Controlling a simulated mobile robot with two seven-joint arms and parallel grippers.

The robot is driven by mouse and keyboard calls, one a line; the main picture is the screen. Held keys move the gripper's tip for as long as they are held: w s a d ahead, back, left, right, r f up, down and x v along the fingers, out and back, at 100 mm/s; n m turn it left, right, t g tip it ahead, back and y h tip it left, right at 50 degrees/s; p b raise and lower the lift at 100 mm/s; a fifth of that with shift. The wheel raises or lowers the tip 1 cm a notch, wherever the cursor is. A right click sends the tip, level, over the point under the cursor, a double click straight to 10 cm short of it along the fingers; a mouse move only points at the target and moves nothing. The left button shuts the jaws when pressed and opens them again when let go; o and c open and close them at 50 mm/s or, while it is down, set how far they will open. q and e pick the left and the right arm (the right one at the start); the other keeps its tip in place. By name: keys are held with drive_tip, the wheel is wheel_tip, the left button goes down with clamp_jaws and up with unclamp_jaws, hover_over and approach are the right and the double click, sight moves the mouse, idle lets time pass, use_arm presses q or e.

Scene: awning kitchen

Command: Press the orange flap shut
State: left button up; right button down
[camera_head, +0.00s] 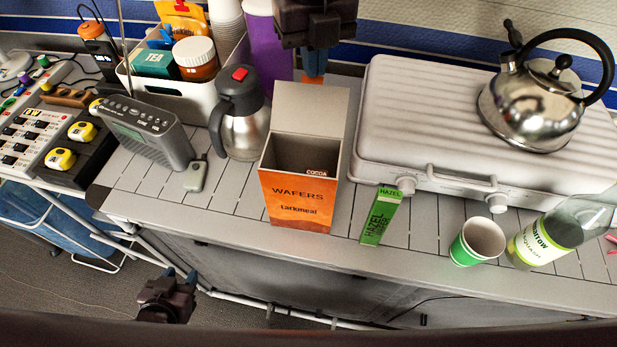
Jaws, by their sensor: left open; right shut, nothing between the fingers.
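An orange wafer box (296,202) stands upright on the slatted grey counter with its top open. Its flap (311,108) stands raised at the back edge, grey inner side showing; its orange outer side is mostly hidden. My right gripper (313,66) is shut and empty, pointing down just behind the flap's top edge. I cannot tell whether its fingertips touch the flap. My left gripper (180,275) is open and empty, low in front of the counter's front edge and away from the box.
A steel flask (243,125) and a grey radio (142,130) stand left of the box. A green hazel wafer pack (381,216) and a closed camping stove (450,115) with a kettle (535,100) are to its right. A paper cup (477,241) and bottle stand further right.

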wheel_tip(320, 180, up, 2)
drive_tip(key=shift+r+p, duration=0.1)
drive_tip(key=shift+p, duration=0.4)
drive_tip(key=shift+r+p, duration=0.45)
drive_tip(key=shift+r, duration=0.25)
drive_tip(key=shift+r+p, duration=0.45)
drive_tip(key=shift+r, duration=0.6)
use_arm(q)
drive_tip(key=shift+t, duration=0.3)
drive_tip(key=r, duration=0.2)
drive_tip(key=w+r, duration=0.1)
drive_tip(key=r, duration=0.2)
use_arm(e)
drive_tip(key=shift+r, duration=0.1)
use_arm(q)
drive_tip(key=shift+w+r, duration=0.15)
drive_tip(key=shift+w, duration=0.2)
